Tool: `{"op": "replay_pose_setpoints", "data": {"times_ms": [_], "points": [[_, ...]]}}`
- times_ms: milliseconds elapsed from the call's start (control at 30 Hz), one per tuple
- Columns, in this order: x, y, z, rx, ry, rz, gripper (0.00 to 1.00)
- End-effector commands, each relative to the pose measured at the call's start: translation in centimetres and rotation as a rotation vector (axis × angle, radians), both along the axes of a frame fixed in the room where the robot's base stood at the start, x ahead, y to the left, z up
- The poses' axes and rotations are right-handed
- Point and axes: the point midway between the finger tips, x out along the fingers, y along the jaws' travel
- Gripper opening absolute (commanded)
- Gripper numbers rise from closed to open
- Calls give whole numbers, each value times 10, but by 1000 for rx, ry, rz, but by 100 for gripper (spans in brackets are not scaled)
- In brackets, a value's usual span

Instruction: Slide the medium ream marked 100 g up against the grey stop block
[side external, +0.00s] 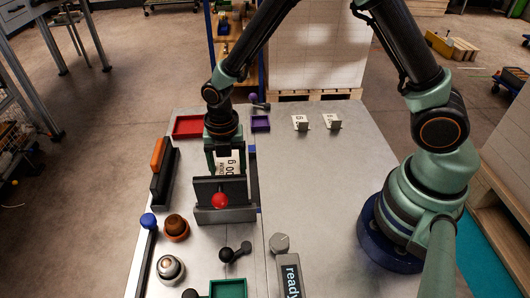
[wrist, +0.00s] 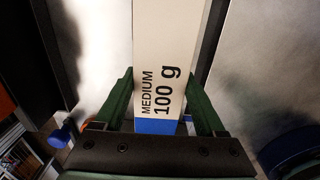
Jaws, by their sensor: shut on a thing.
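The white medium ream (wrist: 168,50), marked MEDIUM 100 g, sits between the two green fingers of my gripper (wrist: 168,78) in the wrist view. My gripper is shut on it. In the side view my gripper (side external: 225,165) points down, and part of the ream (side external: 229,158) with its print shows between the fingers. Dark grey upright plates (side external: 226,214) stand just in front of it, with a red ball knob (side external: 220,200). They hide the ream's lower part. I cannot tell which grey piece is the stop block, or whether the ream touches it.
A red tray (side external: 188,126) and a purple tray (side external: 260,124) lie behind. A black rack with an orange piece (side external: 158,153) stands left. Brown and silver knobs, a black handle (side external: 236,252) and a green tray (side external: 228,288) are in front. The table's middle right is clear.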

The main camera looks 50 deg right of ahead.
Motion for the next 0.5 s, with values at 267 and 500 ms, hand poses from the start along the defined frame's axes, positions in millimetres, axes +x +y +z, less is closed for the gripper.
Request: {"op": "replay_pose_setpoints", "data": {"times_ms": [267, 500], "points": [[-5, 6, 0, 0, -1, 2, 0], [-9, 10, 0, 0, -1, 1, 0]]}}
